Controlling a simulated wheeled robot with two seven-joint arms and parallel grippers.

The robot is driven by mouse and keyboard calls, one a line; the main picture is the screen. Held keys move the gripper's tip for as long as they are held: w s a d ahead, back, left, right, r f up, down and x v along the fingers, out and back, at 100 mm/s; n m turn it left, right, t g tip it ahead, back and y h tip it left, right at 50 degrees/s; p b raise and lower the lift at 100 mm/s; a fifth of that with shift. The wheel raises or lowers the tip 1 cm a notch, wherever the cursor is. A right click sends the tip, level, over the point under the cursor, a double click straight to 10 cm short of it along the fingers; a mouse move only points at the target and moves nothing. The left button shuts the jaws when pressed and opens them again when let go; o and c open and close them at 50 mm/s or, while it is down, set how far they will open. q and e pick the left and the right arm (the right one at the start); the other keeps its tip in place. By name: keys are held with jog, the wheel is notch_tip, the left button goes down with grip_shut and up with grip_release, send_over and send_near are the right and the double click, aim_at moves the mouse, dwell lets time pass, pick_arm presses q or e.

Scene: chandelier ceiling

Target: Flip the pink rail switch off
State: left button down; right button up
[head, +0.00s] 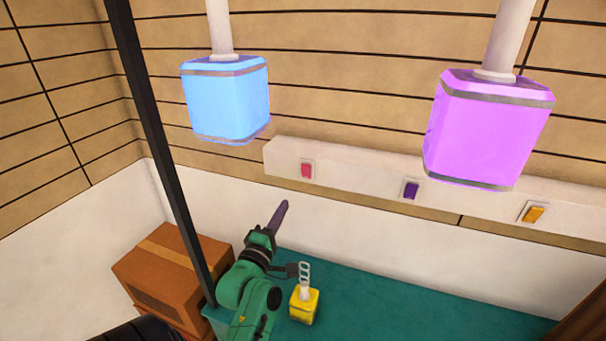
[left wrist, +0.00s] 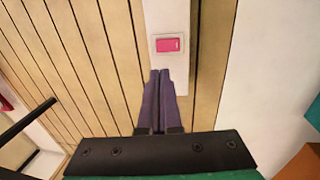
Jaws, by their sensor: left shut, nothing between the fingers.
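The pink rail switch (head: 306,170) sits at the left end of the white wall rail (head: 360,172). It also shows in the left wrist view (left wrist: 168,45), just beyond my fingertips. My left gripper (head: 284,204) is shut and empty, its purple fingers pointing up toward the rail. In the head view the fingertips are below the pink switch and a little to its left. In the left wrist view the closed tips (left wrist: 160,72) appear apart from the switch. My right gripper does not show.
A purple switch (head: 411,190) and an orange switch (head: 534,213) sit farther right on the rail. A blue lamp (head: 226,100) and a violet lamp (head: 488,128) hang above. Cardboard boxes (head: 165,270) stand left.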

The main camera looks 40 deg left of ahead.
aim_at(305, 168)
pick_arm(q)
jog(key=p+x, duration=0.5)
jog(key=x, duration=0.9)
jog(key=shift+s+a+f, duration=0.1)
jog(key=shift+a+f, duration=0.05)
jog(key=shift+w+a+f, duration=0.1)
jog(key=shift+w, duration=0.15)
